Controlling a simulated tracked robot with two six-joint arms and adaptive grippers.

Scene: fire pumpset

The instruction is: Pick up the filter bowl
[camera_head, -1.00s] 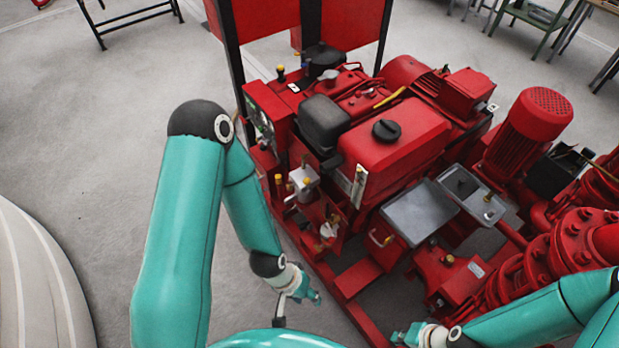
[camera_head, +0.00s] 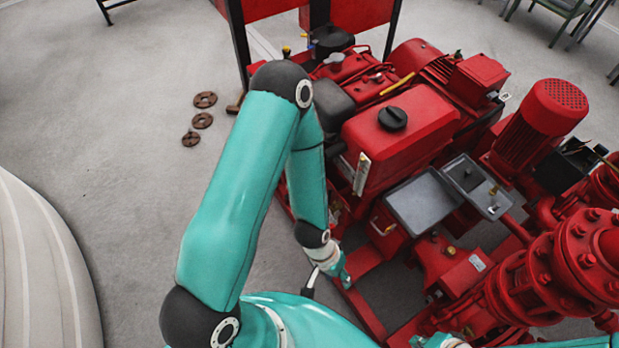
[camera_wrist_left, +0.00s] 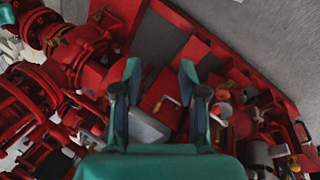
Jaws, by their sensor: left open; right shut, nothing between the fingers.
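The filter bowl is not clear in the head view, where my left arm covers the front-left corner of the red pumpset (camera_head: 398,125). In the left wrist view, a small pale, cup-like part that may be the filter bowl (camera_wrist_left: 222,111) sits among red fittings, right of the fingers. My left gripper (camera_head: 343,278) is open and empty, above the pumpset's front-left frame rail; its spread fingers also show in the left wrist view (camera_wrist_left: 160,76). My right gripper (camera_head: 432,342) is shut and empty at the bottom edge of the head view, far from these fittings.
A grey tray (camera_head: 424,202) sits beside the red tank with a black cap (camera_head: 393,118). A red motor (camera_head: 540,120) and flanged pump parts (camera_head: 570,258) crowd the right.

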